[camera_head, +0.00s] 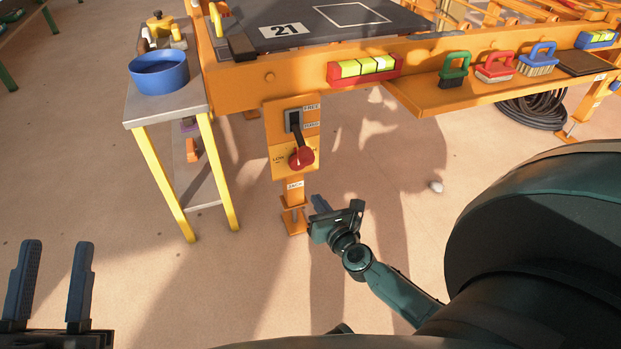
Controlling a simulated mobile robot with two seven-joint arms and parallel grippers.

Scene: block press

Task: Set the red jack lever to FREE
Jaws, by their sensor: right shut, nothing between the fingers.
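The red jack lever knob (301,157) sits on the lower right of the orange jack panel (281,155), on the front leg of the orange press frame. A dark lever arm runs up from it to a dark slot (294,121). Labels beside the slot read FREE at the top and another word lower down; the lower word is too small to be sure of. My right gripper (320,204) is shut and empty, below and right of the knob, apart from it. My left gripper (53,283) is open and empty at the lower left, far from the panel.
A side table (140,112) with a blue bowl (159,75) stands left of the panel. A ledge (450,97) with green, red and blue brushes juts out at right. A red level (364,71) is on the beam. The floor in front is mostly clear.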

